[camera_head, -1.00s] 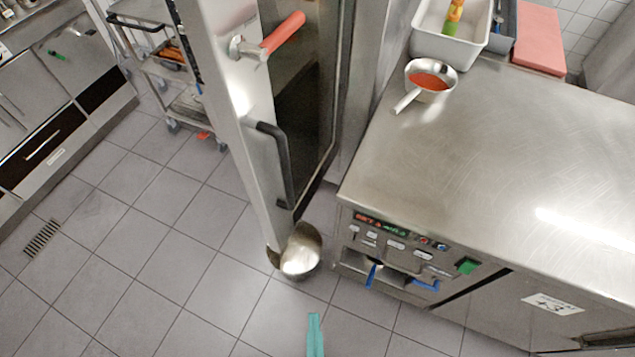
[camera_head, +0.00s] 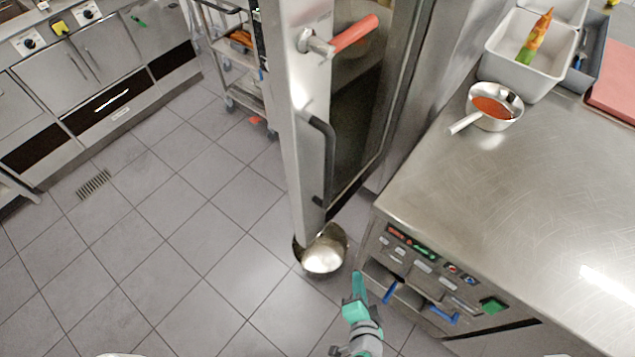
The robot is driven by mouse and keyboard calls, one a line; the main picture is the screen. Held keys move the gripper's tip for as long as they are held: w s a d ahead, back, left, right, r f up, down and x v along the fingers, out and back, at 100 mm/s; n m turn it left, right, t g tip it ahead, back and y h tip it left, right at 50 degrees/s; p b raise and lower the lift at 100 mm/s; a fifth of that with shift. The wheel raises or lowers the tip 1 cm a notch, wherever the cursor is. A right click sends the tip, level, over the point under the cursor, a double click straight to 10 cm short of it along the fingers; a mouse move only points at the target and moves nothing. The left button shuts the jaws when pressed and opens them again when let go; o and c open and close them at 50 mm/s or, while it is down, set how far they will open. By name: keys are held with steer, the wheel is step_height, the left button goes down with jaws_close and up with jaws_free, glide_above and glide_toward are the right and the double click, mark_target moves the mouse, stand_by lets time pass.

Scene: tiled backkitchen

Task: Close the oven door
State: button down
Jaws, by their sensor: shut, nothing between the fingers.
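The oven door (camera_head: 312,165) is a tall steel door with a dark glass pane, standing open in the middle of the view. It has a red-handled lever (camera_head: 352,35) near the top and a black bar handle (camera_head: 325,150) lower down. The dark oven interior is partly visible behind its edge. My gripper (camera_head: 358,285), teal-green, is at the bottom centre, below the door and apart from it. It is shut and holds nothing.
The steel counter (camera_head: 520,190) on the right bears a saucepan (camera_head: 490,108) and a white bin (camera_head: 515,60). A trolley (camera_head: 235,60) stands behind the door. The tiled floor (camera_head: 170,230) at left is open.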

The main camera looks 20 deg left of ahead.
mark_target(305, 176)
steer(key=w+a+r+n+g+y, duration=0.1)
steer(key=w+r+g+y, duration=0.2)
steer(key=r, duration=0.4)
steer(key=w+a+r+n+y, duration=0.1)
steer(key=w+r+n+y, duration=0.15)
steer(key=r+y, duration=0.4)
steer(key=w+a+r+n+g+y, duration=0.1)
steer(key=w+a+r+g+y, duration=0.2)
steer(key=r, duration=0.5)
steer(key=shift+m+t+y, duration=0.25)
steer(key=shift+t+y, duration=0.2)
steer(key=shift+t, duration=0.25)
steer(key=x, duration=1.2)
steer(key=shift+w+a, duration=0.15)
steer(key=shift+w, duration=0.2)
